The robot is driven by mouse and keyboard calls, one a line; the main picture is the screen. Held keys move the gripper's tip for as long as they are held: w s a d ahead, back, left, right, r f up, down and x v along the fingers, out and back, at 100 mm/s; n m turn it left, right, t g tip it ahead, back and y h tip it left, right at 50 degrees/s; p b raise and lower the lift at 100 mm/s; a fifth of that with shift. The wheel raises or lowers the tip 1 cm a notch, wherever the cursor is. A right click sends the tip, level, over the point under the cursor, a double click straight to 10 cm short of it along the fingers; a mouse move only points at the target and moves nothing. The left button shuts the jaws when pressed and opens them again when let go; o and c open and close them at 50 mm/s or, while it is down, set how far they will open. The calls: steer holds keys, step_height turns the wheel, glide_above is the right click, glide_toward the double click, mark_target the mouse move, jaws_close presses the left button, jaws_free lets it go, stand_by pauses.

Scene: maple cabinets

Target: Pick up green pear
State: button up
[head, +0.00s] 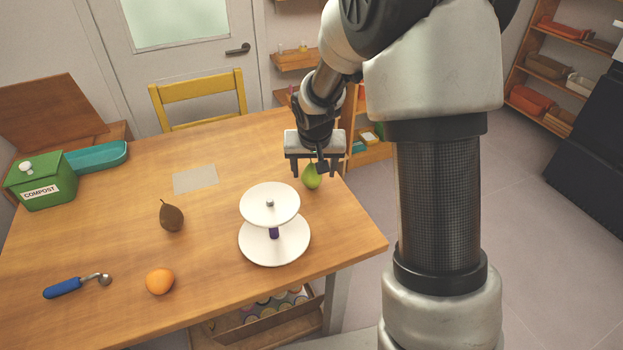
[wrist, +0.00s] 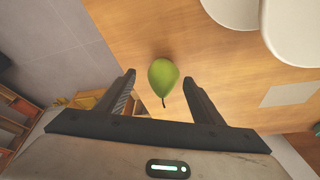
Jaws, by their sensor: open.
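The green pear (head: 312,177) lies on the wooden table near its right edge, behind the two-tier white stand. My gripper (head: 314,168) is above and close to it, pointing down, and partly covers it in the head view. In the wrist view the pear (wrist: 163,77) shows whole, with its stem toward the gripper. My gripper (wrist: 160,80) is open there, one finger on each side of the pear, with visible gaps. I cannot tell how far the fingertips are above the table.
The two-tier white stand (head: 270,204) is close in front of the pear. A brown pear-shaped fruit (head: 172,217), an orange (head: 159,281), a blue-handled scoop (head: 77,286) and a green compost bin (head: 42,182) are farther left. The table (head: 345,228) ends just right of the pear.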

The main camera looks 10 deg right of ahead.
mark_target(311, 176)
steer(key=x, duration=0.3)
steer(key=b+x, duration=0.1)
steer(key=shift+w+a+f, duration=0.1)
steer(key=shift+a+f, duration=0.1)
steer(key=shift+a, duration=0.05)
steer(key=shift+r, duration=0.1)
steer(key=c, duration=1.1)
